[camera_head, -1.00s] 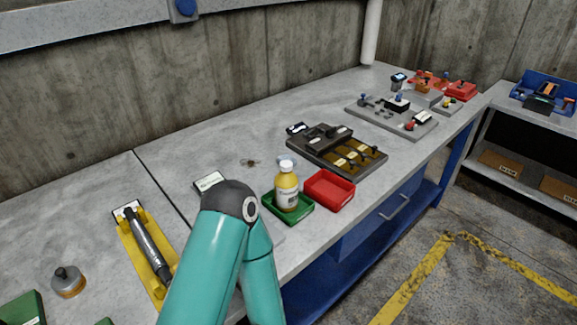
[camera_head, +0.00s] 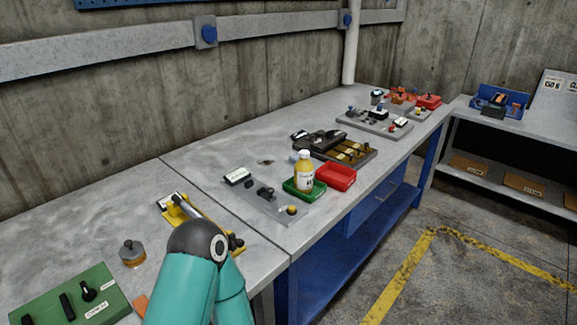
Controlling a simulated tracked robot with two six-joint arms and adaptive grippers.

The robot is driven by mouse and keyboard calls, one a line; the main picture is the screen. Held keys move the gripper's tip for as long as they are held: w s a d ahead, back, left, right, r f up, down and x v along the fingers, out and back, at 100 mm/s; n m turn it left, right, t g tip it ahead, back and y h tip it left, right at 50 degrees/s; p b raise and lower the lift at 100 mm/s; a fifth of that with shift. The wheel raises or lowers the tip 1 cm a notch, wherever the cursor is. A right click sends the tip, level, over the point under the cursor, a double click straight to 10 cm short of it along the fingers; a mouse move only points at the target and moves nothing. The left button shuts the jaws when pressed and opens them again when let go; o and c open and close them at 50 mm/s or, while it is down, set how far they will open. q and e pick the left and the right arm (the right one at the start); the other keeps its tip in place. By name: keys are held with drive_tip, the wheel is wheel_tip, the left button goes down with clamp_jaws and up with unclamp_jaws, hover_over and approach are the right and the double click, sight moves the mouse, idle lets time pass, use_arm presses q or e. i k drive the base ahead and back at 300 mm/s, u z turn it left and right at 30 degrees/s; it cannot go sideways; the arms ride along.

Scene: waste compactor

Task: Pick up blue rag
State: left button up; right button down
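I cannot make out a blue rag anywhere in the head view. One of my teal arms rises from the bottom edge, with its dark round joint in front of the bench. Neither gripper shows in the picture, so I cannot see what they hold.
A grey plate with small parts (camera_head: 262,198) lies left of the bottle. A yellow-based tool (camera_head: 183,207) is partly hidden by my arm. A green control panel (camera_head: 70,300) is at lower left. A shelf unit (camera_head: 500,175) stands right, beyond open floor (camera_head: 430,285).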

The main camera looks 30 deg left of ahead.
sight(297, 159)
drive_tip(key=z, duration=1.95)
drive_tip(key=i, duration=0.15)
drive_tip(key=u, duration=3.75)
drive_tip(key=k, duration=1.1)
drive_tip(key=z, duration=1.05)
drive_tip(key=i, duration=1.35)
drive_tip(key=z, duration=0.4)
